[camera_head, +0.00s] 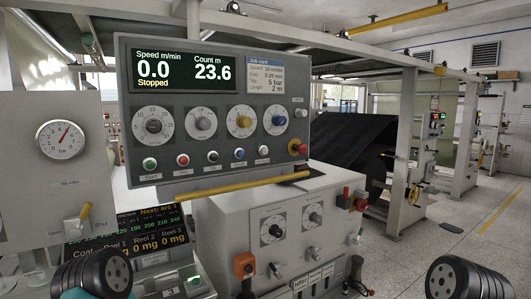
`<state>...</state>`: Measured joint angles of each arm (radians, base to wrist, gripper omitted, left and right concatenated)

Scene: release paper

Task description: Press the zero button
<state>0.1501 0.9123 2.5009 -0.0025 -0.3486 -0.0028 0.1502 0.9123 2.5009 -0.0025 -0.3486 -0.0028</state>
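The control panel (215,177) stands upright at the upper centre. Its display (183,71) reads Speed 0.0 m/min, Stopped, and Count 23.6 m. Below four knobs is a row of buttons: green (150,163), red (183,160), dark (213,156), blue (239,154) and white (263,151). The green one's label seems to read Start; the others are too small to read, so I cannot tell which is the zero button. Black ribbed parts of my arms show at the bottom left and bottom right, well below the buttons. No gripper fingertips can be made out.
A red emergency knob (298,148) is at the panel's right end, and a yellow bar (227,185) runs below the panel. A grey cabinet (338,228) with dials stands beneath. A gauge (60,139) is on the left. A job card (264,76) sits beside the display.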

